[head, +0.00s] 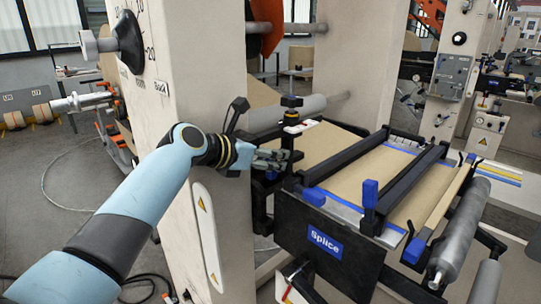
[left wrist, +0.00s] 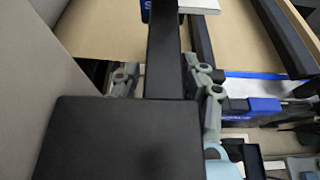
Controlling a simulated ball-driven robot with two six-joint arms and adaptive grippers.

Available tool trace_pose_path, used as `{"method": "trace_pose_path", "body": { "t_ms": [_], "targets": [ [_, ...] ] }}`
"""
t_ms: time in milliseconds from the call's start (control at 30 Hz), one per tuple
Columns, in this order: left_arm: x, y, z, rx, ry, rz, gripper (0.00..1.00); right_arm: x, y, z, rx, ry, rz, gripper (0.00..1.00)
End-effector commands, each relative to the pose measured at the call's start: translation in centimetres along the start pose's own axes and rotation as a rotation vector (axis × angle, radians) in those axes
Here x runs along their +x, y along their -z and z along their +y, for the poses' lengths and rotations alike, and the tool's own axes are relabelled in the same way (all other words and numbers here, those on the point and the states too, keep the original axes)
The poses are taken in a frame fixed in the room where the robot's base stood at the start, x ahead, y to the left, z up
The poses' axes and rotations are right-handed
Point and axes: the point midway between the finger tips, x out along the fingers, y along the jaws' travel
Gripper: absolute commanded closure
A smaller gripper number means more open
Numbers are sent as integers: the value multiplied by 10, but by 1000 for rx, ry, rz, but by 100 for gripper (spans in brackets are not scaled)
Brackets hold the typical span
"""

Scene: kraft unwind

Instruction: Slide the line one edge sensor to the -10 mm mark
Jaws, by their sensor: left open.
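A black upright unit with a round knob on top and a white-and-red top face, apparently the line one edge sensor (head: 292,118), stands at the left edge of the brown web in the head view. My left gripper (head: 272,160) is beside its lower part, jaws open. In the left wrist view a black bar (left wrist: 166,55) runs between the two fingers of my left gripper (left wrist: 165,82); contact cannot be told. A large black block fills the lower foreground there. The -10 mm mark cannot be made out. My right gripper is not in view.
The splice table (head: 325,240) with black bars and blue clamps (head: 370,193) stands right of the gripper. A beige machine column (head: 190,90) with a black dial (head: 128,42) is close on the left. A grey roller (head: 460,230) is at the right.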

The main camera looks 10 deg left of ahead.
Motion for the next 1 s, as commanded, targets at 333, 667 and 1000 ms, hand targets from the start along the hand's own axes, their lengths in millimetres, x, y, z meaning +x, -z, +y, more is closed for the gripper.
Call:
{"method": "trace_pose_path", "body": {
  "t_ms": [333,667,1000],
  "targets": [
    [2,0,0,1,0,0,66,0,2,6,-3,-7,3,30],
    [2,0,0,1,0,0,100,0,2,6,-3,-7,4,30],
    [2,-1,0,1,0,1,100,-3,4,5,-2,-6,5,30]
  ]
}}
